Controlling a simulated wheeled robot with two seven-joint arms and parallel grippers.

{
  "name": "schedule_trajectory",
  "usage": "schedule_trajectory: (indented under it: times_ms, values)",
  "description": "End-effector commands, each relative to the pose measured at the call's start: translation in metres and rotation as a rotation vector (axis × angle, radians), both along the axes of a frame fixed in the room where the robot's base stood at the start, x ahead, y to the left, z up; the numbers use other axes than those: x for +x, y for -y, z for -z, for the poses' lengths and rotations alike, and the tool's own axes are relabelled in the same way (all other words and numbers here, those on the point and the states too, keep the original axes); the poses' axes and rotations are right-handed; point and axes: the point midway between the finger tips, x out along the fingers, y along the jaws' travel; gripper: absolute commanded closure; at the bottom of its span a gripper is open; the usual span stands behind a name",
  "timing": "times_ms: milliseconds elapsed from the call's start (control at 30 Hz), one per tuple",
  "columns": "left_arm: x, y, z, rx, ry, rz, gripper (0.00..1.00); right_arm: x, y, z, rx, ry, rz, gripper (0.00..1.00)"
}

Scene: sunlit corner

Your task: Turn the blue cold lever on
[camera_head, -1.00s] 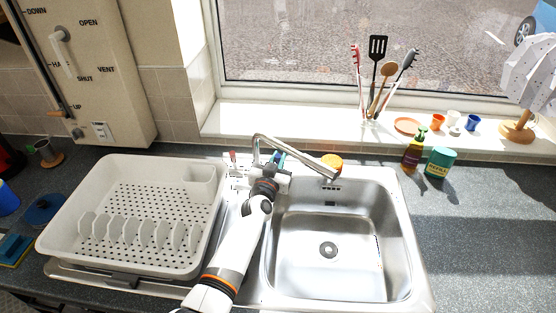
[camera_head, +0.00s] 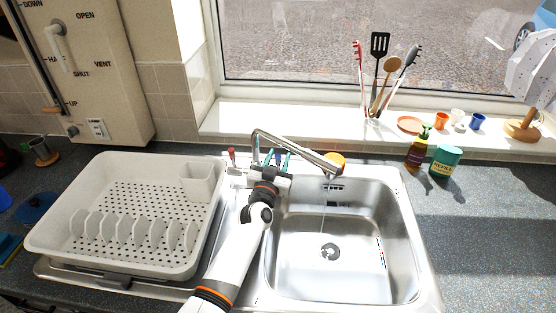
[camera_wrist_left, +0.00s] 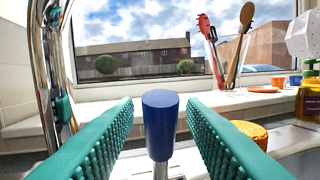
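The blue cold lever (camera_wrist_left: 160,125) stands upright on a metal stem in the left wrist view. It is between the two teal fingers of my left gripper (camera_wrist_left: 160,140), with a gap on each side. In the head view the left gripper (camera_head: 271,160) is open behind the sink, close to the tap (camera_head: 295,146), and a bit of the blue lever (camera_head: 278,157) shows between its fingers. The red lever (camera_head: 231,156) stands upright left of the gripper. My right gripper is not in view.
A white dish rack (camera_head: 120,215) stands left of the sink (camera_head: 345,250). An orange sponge-like item (camera_head: 336,158) lies behind the spout. A soap bottle (camera_head: 417,152) and a green tub (camera_head: 445,158) stand to the right. The sink basin is empty.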

Motion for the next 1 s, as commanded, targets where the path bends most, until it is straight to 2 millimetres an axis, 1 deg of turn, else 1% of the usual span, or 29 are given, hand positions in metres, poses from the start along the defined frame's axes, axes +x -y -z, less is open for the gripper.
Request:
schedule_trajectory:
  times_ms: [167, 267, 367, 700, 833, 1000]
  values:
    - [-0.002, 0.000, 0.001, -0.001, 0.000, 0.000, 0.63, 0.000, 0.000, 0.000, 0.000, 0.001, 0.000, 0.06]
    - [-0.009, -0.001, 0.002, -0.001, -0.002, 0.001, 0.63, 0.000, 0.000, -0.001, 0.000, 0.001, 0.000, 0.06]
    - [-0.023, -0.004, 0.004, -0.002, -0.002, 0.000, 0.63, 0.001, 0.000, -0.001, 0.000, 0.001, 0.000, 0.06]
    - [-0.087, -0.017, 0.013, -0.001, -0.001, -0.001, 0.63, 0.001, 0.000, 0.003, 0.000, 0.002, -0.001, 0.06]
    - [-0.105, -0.021, 0.015, 0.000, -0.002, 0.000, 0.63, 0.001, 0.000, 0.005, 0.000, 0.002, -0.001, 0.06]
    - [-0.116, -0.023, 0.015, 0.000, 0.000, 0.000, 0.63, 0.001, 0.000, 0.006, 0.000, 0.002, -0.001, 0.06]
